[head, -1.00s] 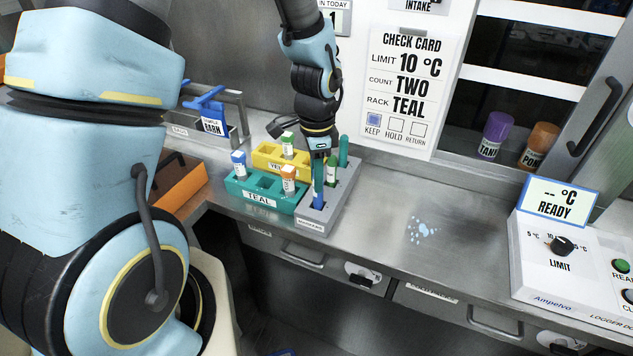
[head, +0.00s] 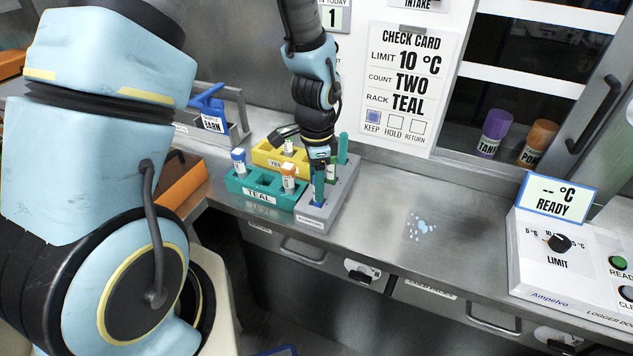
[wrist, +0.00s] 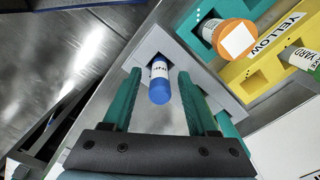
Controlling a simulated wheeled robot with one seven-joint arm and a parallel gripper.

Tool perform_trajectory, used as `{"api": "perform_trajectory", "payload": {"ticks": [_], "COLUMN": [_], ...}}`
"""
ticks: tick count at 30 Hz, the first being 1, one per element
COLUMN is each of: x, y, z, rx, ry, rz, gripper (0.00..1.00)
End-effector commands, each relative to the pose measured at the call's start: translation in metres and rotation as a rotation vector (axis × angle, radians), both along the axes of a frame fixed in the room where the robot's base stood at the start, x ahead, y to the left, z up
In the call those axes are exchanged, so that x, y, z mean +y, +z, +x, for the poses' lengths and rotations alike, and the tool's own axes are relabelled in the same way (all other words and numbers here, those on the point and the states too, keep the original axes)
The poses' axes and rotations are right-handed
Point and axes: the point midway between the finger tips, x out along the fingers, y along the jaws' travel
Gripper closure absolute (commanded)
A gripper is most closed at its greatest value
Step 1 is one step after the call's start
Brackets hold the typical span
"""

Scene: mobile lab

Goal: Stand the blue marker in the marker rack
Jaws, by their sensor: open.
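The blue marker (wrist: 160,82) stands in a slot of the grey marker rack (wrist: 150,45), seen end-on in the wrist view. The two teal fingers of my gripper (head: 319,188) are open, one on either side of the marker, with gaps visible between them and it in the wrist view. In the head view the grey rack (head: 313,217) stands on the counter, and the fingers hide most of the marker.
A teal block (head: 236,186) holding vials and a yellow block (head: 262,153) sit close on the rack's left. A wall stands behind. A logger box (head: 545,255) stands further right.

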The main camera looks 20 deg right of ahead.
Motion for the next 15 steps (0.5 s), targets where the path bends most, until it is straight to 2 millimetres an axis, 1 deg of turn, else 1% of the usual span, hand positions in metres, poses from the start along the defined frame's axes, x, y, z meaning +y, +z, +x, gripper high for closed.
{"api": "perform_trajectory", "payload": {"ticks": [3,8,11,15], "x": [0.000,-0.001,-0.001,-0.001], "y": [0.001,0.010,0.023,0.048], "z": [0.000,0.001,0.001,0.001], "rx": [0.000,-0.003,-0.004,-0.005], "ry": [0.000,0.000,0.001,0.001], "rz": [0.000,-0.002,-0.005,-0.005], "gripper": [0.42,0.42,0.42,0.42]}}
